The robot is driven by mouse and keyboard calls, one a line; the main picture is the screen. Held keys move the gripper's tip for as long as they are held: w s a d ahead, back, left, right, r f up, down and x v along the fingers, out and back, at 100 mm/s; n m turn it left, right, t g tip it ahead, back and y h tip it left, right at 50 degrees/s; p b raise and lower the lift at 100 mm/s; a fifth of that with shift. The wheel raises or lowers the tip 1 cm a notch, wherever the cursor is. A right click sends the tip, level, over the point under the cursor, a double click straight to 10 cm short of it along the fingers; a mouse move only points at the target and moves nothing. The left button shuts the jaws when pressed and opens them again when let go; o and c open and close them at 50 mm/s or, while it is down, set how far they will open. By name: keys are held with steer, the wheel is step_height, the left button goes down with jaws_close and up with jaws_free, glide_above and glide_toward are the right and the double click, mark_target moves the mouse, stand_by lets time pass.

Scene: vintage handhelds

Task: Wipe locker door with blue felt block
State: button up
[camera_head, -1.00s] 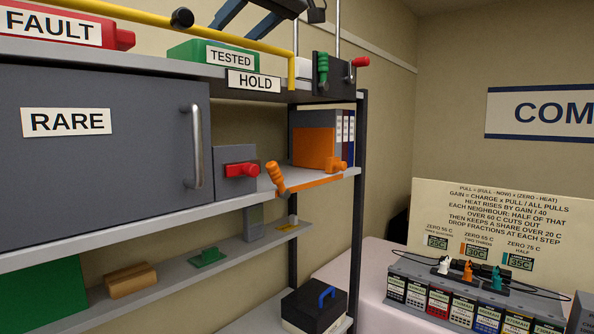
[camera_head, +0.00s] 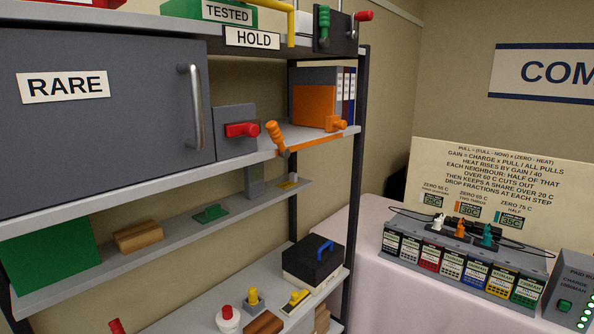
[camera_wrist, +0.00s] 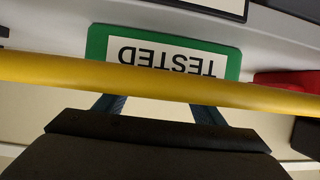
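The grey locker door (camera_head: 110,125) with the RARE label and an upright silver handle fills the left of the head view. It looks shut. I cannot make out a blue felt block in either view. My gripper (camera_wrist: 160,98) shows only in the wrist view. Its two dark blue fingers stand apart with nothing visible between them, and a yellow bar hides their tips. The green TESTED block (camera_wrist: 163,45) is beyond the bar; it also shows in the head view (camera_head: 185,8).
The yellow bar (camera_wrist: 250,95) crosses close in front of my gripper. An orange lever (camera_head: 272,133) and red knob (camera_head: 242,130) sit right of the locker. Lower shelves hold a wooden block (camera_head: 138,236), a black box with blue handle (camera_head: 313,265) and small tools. A console (camera_head: 450,260) stands right.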

steer(key=c, duration=0.7)
steer(key=shift+r+p, duration=1.4)
steer(key=shift+r, duration=1.15)
steer(key=shift+d, duration=0.1)
